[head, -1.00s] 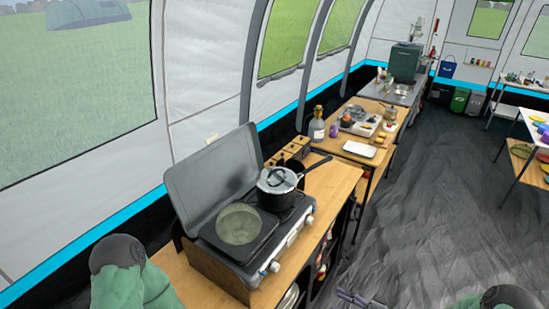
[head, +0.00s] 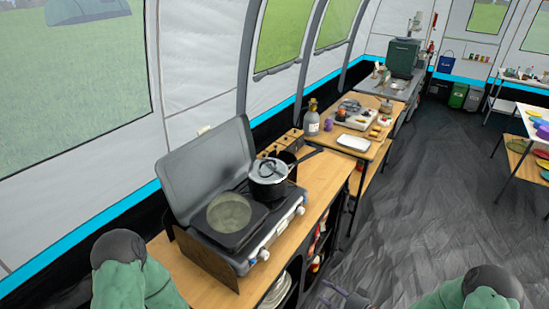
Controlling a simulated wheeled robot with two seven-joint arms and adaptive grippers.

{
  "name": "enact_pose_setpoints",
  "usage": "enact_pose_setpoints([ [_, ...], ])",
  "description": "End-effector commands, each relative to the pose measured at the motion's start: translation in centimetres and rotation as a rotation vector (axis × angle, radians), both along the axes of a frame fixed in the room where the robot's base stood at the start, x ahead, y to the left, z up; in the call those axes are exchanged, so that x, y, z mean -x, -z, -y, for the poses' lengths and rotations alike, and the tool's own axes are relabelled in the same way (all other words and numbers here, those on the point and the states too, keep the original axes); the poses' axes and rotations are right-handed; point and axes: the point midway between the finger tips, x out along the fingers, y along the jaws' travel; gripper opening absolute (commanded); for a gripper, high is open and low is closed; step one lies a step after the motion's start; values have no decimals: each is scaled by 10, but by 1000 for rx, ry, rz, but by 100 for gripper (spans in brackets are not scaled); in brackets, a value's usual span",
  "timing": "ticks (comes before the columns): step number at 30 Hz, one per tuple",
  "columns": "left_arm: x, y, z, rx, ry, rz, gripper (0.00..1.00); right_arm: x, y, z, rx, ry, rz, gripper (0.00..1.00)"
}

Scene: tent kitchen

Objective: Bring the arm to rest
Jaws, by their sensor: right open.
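My right gripper (head: 340,294) shows at the bottom edge, in front of the dark floor and to the right of the counter's front side. It is open, and nothing shows between its fingers. The lower part of it is cut off by the frame. A green and dark grey part of my right arm (head: 462,294) shows at the lower right. A part of my left arm (head: 124,283) shows at the lower left, beside the near end of the wooden counter. My left gripper is out of view.
A camping stove (head: 252,243) with its lid up stands on the wooden counter (head: 318,172). A lidded pot (head: 268,186) sits on its far side. Shelves with plates (head: 276,292) lie under the counter. The grey floor (head: 430,200) to the right is clear.

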Motion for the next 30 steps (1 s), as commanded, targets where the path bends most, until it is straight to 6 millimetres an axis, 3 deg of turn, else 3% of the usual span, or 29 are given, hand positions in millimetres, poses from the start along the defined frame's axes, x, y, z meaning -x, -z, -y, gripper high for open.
enact_pose_setpoints([
  [5,0,6,0,0,0,0,40,6,38,-23,205,25,-57,56],
  [8,0,10,0,0,0,0,40,21,64,-36,350,2,-118,56],
  [11,0,13,0,0,0,0,40,47,88,-48,488,-54,-191,56],
  [15,0,17,0,0,0,0,40,98,116,-65,656,-188,-307,56],
  [21,0,22,0,0,0,0,40,175,133,-81,804,-412,-448,56],
  [24,0,23,0,0,0,0,40,202,134,-86,834,-494,-490,56],
  [30,0,24,0,0,0,0,40,221,134,-88,852,-554,-520,56],
])
